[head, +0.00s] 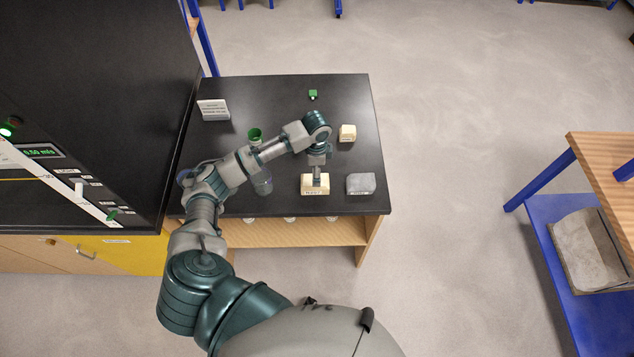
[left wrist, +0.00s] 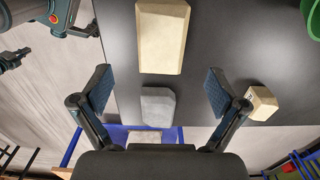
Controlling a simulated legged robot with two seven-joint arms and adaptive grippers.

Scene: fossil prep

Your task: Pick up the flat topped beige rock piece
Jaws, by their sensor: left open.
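A long beige block (head: 314,190) with a flat top and a small label on its front lies on the black table. My left gripper (head: 317,180) points down at it and hides part of it. In the left wrist view the gripper (left wrist: 158,88) is open and empty, its fingers wide apart. There the beige block (left wrist: 162,37) lies at the top, toward the upper side of the fingertips. A smaller, chunkier beige block (head: 347,132) sits farther back; it also shows in the left wrist view (left wrist: 262,102).
A grey block (head: 361,183) lies just right of the long beige block, near the table's right edge. A green cup (head: 255,134), a clear container (head: 262,183), a white sign (head: 213,110) and a small green item (head: 313,95) stand on the table (head: 270,95).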

